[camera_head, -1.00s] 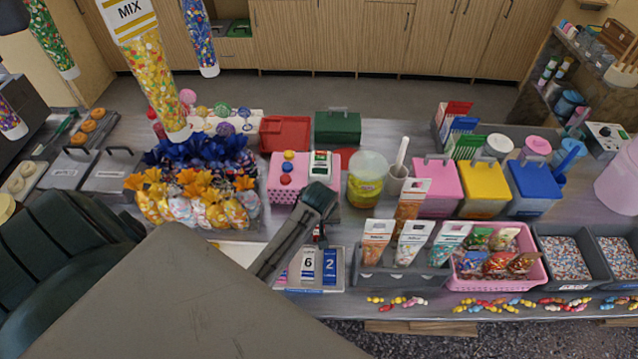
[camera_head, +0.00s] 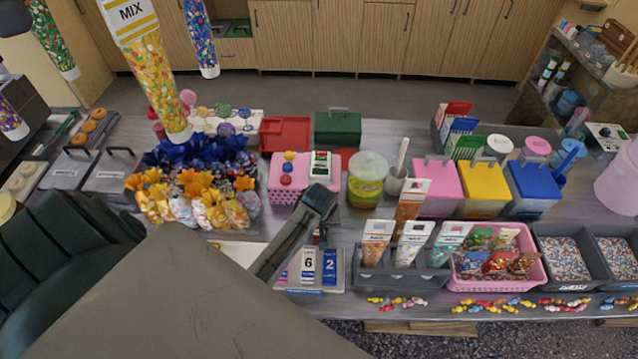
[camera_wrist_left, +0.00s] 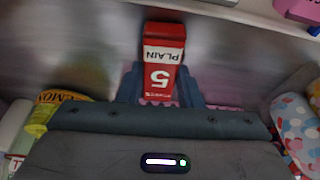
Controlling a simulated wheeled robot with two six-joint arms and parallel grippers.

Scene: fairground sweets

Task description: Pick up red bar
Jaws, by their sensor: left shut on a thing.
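The red bar (camera_wrist_left: 163,52) stands between the two fingers of my left gripper (camera_wrist_left: 160,88) in the left wrist view. Its label reads "PLAIN" and "5", upside down in that picture. My left gripper is shut on it, with one finger against each side. In the head view my left arm reaches in from the lower left to above the grey bar tray (camera_head: 336,278), and it hides most of the gripper and the red bar. My right gripper is not in view.
Bars marked 6 (camera_head: 308,264) and 2 (camera_head: 329,267) stand in the tray. A grey holder (camera_head: 385,279) of sweet bags stands close on the right, a pink basket (camera_head: 500,283) beyond it. Wrapped sweet bags (camera_head: 200,208) stand left, and a pink box (camera_head: 283,190) behind.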

